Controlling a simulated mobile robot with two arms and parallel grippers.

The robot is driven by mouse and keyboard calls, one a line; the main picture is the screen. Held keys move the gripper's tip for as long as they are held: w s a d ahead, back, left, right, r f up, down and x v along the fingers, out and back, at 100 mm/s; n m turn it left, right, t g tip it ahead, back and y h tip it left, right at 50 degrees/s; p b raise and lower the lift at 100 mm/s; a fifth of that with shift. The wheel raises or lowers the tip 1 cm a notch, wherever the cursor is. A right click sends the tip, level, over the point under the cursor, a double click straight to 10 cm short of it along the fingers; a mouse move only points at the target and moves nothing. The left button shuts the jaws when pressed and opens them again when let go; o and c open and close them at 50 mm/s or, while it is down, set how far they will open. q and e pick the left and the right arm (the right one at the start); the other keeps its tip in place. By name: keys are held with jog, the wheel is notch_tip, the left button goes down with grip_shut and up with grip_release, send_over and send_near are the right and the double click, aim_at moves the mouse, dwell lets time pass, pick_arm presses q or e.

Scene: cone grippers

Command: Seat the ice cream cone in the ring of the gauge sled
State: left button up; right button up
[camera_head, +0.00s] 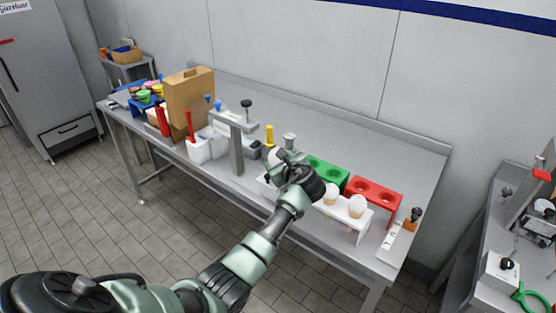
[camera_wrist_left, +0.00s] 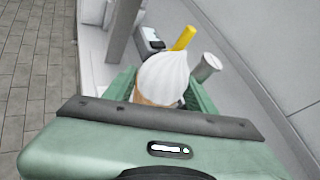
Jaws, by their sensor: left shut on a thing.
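My left gripper (camera_head: 284,158) is shut on an ice cream cone above the grey worktable. The cone shows in the left wrist view as a white swirl (camera_wrist_left: 164,76) on a tan cone (camera_wrist_left: 143,98), between the green jaws. In the head view the gripper mostly hides it. A grey upright stand with a black knob (camera_head: 236,146) is left of the gripper. A white graduated strip with an orange block (camera_head: 393,237) lies at the table's right end. I cannot tell for certain which piece is the gauge sled, and its ring is not clearly seen. My right gripper is not in view.
A yellow piece (camera_wrist_left: 183,38) and a grey cup (camera_wrist_left: 207,66) stand close beyond the held cone. A brown box (camera_head: 190,98) stands left.

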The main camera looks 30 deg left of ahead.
pick_arm(q)
jog(key=o, duration=1.1)
jog(key=shift+c, duration=0.2)
jog(key=v, duration=0.7)
jog(key=shift+s+d+b, duration=0.25)
jog(key=shift+d+b, duration=0.05)
jog(key=shift+b, duration=0.15)
jog(key=shift+r, duration=0.15)
